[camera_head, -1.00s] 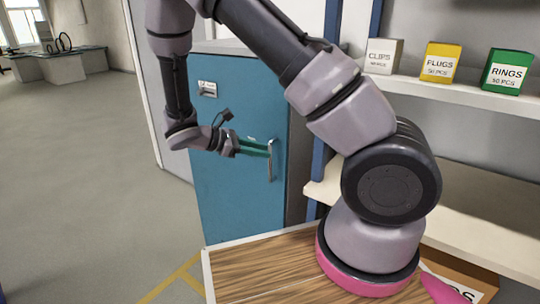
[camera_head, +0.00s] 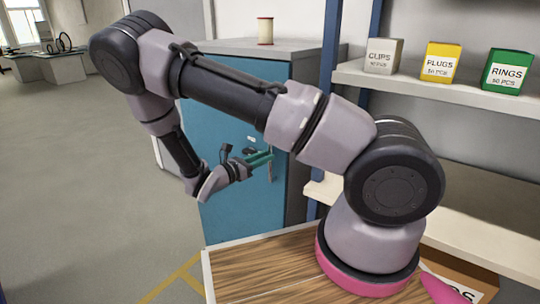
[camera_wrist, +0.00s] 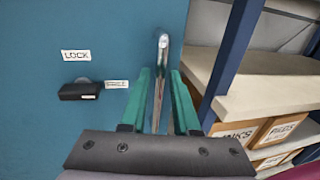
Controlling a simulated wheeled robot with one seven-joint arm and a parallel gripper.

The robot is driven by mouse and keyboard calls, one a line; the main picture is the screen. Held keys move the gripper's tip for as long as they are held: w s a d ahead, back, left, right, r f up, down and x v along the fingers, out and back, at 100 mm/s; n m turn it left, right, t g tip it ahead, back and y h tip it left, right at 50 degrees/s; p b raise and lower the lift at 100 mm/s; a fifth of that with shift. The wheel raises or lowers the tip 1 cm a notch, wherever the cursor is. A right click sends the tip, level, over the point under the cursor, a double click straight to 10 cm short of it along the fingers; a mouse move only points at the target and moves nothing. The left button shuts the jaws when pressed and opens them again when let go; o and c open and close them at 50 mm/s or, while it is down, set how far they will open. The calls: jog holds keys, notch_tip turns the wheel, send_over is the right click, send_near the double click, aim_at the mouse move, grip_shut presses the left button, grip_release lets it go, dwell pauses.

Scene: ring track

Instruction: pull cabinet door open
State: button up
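The blue cabinet door (camera_head: 240,210) looks shut in the head view. Its upright metal handle (camera_head: 270,170) is near the right edge of the door. My gripper (camera_head: 268,156) reaches the handle from the left with green fingers. In the wrist view the handle (camera_wrist: 162,50) stands between the two fingers (camera_wrist: 160,85), with narrow gaps beside it, so the gripper looks open around it. A black latch (camera_wrist: 80,91) is left of the handle, lying roughly level. A "LOCK" label (camera_wrist: 76,56) is above it and a "FREE" label (camera_wrist: 116,84) to its right.
A shelf rack with blue posts (camera_wrist: 232,55) stands right of the cabinet, holding boxes of clips (camera_head: 383,56), plugs (camera_head: 440,62) and rings (camera_head: 507,71). A spool (camera_head: 265,30) stands on the cabinet top. Open floor (camera_head: 90,190) lies to the left.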

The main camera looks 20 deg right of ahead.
jog(key=shift+x, duration=1.45)
grip_shut()
dwell(0.3)
